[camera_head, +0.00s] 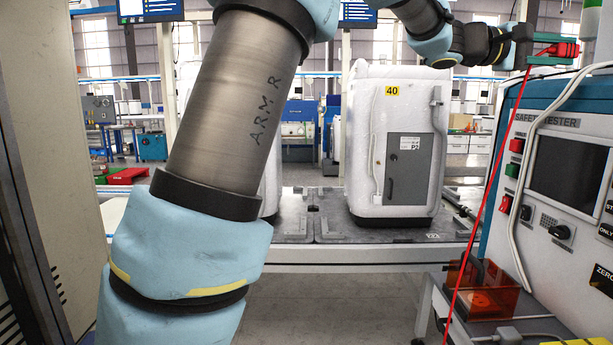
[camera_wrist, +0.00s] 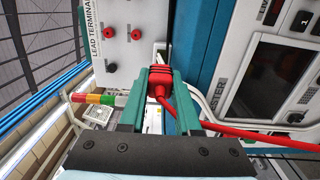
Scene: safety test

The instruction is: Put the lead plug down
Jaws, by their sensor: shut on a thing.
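My gripper (camera_head: 560,49) is at the upper right of the head view, in front of the safety tester. Its green fingers are shut on the red lead plug (camera_head: 569,49), held in the air. In the wrist view the plug (camera_wrist: 158,88) sits between the fingertips (camera_wrist: 160,80), partly hidden by them. A red cable (camera_head: 464,258) runs from the plug and hangs down past the tester. In the wrist view a panel marked LEAD TERMINAL (camera_wrist: 119,60) with red sockets (camera_wrist: 136,33) lies beyond the fingertips.
The safety tester (camera_head: 563,205) with screen and switches stands at right. An orange-clear box (camera_head: 480,292) sits on the lower surface beside it. A white wrapped unit (camera_head: 398,145) marked 40 stands on the dark bench plate (camera_head: 335,228). A signal light (camera_wrist: 102,99) shows in the wrist view.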

